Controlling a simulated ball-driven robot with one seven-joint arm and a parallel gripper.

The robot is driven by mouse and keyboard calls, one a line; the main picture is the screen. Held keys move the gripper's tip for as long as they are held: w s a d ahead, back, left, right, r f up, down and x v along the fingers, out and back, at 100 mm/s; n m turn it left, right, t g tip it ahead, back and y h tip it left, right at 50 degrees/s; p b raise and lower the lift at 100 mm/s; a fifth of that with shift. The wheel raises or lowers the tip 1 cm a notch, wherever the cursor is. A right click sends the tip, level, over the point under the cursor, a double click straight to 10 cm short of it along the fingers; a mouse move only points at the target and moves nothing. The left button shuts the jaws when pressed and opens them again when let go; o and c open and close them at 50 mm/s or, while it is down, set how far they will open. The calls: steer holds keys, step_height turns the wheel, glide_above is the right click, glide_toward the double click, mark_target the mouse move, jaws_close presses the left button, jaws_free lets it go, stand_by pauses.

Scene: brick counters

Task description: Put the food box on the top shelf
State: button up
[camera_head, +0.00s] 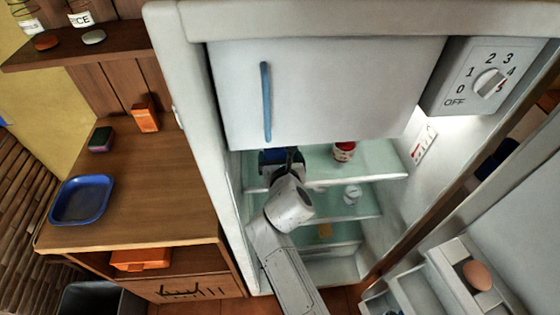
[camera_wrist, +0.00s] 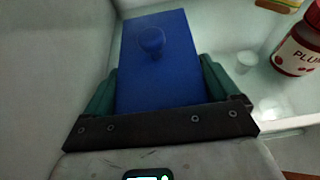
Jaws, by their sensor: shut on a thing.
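The food box is a blue box (camera_wrist: 155,78) with a round knob on its upper face, in the middle of the wrist view. My gripper (camera_wrist: 158,72) is shut on it, with a green finger on each side. In the head view the blue box (camera_head: 268,157) shows at the left end of the fridge's top shelf (camera_head: 385,165), partly hidden by my gripper (camera_head: 284,163). Whether the box rests on the shelf or hangs just above it I cannot tell.
A red plum jar (camera_head: 344,152) stands on the top shelf to the right, also in the wrist view (camera_wrist: 303,50). The freezer door (camera_head: 330,90) is just above. The fridge side wall (camera_wrist: 55,60) is close on the left. The open fridge door (camera_head: 500,220) is at the right.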

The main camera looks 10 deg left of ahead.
steer(key=shift+f, duration=0.7)
steer(key=shift+f, duration=0.1)
steer(key=o, duration=0.8)
steer(key=shift+f, duration=0.1)
steer(key=shift+r, duration=0.2)
steer(key=p+v, duration=0.1)
steer(key=v, duration=1.1)
steer(key=shift+d+f, duration=0.15)
steer(key=shift+f, duration=0.05)
